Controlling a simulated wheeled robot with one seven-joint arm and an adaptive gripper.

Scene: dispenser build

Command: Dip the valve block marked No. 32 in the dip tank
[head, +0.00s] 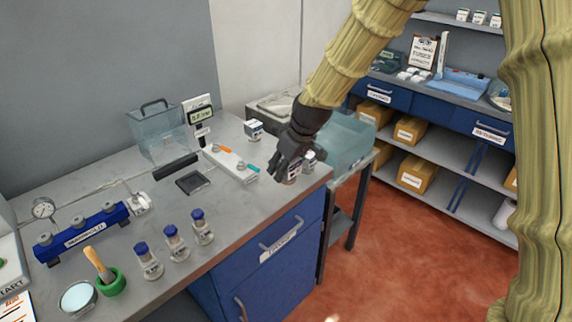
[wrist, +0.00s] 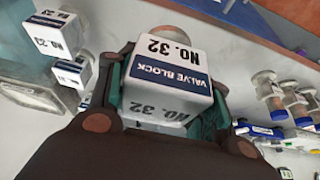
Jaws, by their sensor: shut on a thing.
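The valve block marked No. 32 (wrist: 172,72) is white with a dark blue band and sits between the fingers of my gripper (wrist: 168,108) in the wrist view. My gripper is shut on it. In the head view my gripper (head: 291,160) is low at the right end of the grey bench, with part of the block (head: 292,179) showing below the fingers. I cannot tell whether the block touches the bench top. A clear teal tank (head: 345,142) stands on a stand just right of the bench; I cannot read any label on it.
Another white block (head: 308,156) is close beside my gripper, and one (head: 254,129) stands further back. A clear handled box (head: 156,130), a tool tray (head: 232,162) and several blue-capped bottles (head: 172,243) are on the bench (head: 225,240). Shelves (head: 440,150) stand at right.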

